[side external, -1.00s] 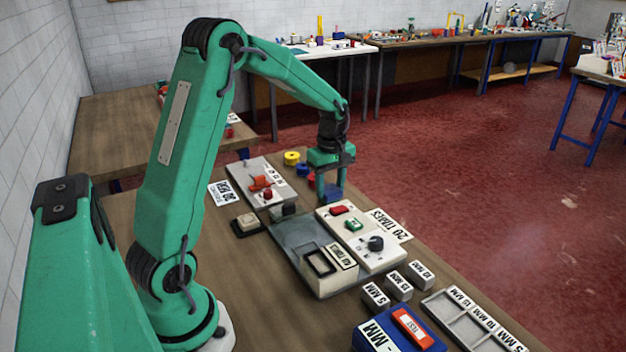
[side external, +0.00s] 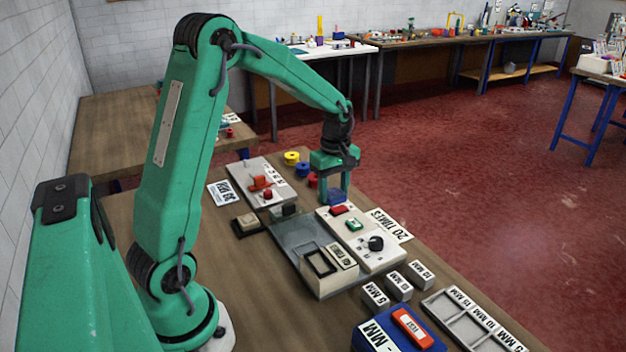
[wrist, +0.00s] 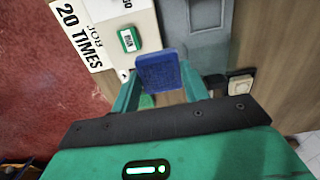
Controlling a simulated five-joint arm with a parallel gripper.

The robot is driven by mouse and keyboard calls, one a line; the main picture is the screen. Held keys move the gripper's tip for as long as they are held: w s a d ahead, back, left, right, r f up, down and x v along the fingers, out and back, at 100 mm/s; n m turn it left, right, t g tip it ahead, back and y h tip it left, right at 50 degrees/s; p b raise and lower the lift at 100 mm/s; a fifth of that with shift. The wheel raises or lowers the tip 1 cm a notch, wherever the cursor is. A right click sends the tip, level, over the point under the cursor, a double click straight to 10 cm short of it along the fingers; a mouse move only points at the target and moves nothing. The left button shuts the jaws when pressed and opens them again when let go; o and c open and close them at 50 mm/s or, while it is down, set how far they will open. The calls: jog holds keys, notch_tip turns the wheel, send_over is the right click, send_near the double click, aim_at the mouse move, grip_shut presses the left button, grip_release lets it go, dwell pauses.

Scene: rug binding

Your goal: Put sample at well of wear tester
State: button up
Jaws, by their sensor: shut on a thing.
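My gripper (side external: 336,192) is shut on a small blue sample (side external: 338,198), held beyond the far end of the wear tester's white control panel. In the wrist view the blue sample (wrist: 158,72) sits between the two green fingers (wrist: 160,90). The wear tester (side external: 295,235) is a grey bed beside that panel. The inside of the frame is too small to judge.
The panel carries a red button (side external: 339,210), a green button (side external: 354,225) and a black knob (side external: 375,243). Labelled grey blocks (side external: 398,286) and a blue box (side external: 375,335) stand nearer. Yellow, blue and red rolls (side external: 303,169) lie behind. A cream-topped block (side external: 247,222) sits left.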

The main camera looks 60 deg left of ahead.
jog(key=s+d, duration=0.3)
jog(key=d, duration=0.2)
jog(key=s+d, duration=0.4)
jog(key=s+d+r, duration=0.1)
jog(key=s+d, duration=0.2)
jog(key=d, duration=0.2)
jog(key=shift+s+d, duration=0.3)
jog(key=shift+s, duration=0.1)
jog(key=shift+s+d, duration=0.3)
jog(key=shift+s, duration=0.15)
jog(key=w+a+f, duration=0.1)
jog(key=a+f, duration=0.1)
jog(key=a, duration=0.1)
jog(key=a+f, duration=0.2)
jog(key=a, duration=0.2)
jog(key=w+a+f, duration=0.1)
jog(key=a+f, duration=0.2)
jog(key=a, duration=0.1)
jog(key=shift+w+a, duration=0.2)
jog(key=shift+w, duration=0.15)
jog(key=shift+c, duration=0.4)
jog(key=shift+f, duration=2)
jog(key=shift+f, duration=0.1)
jog(key=o, duration=1)
jog(key=shift+o, duration=0.2)
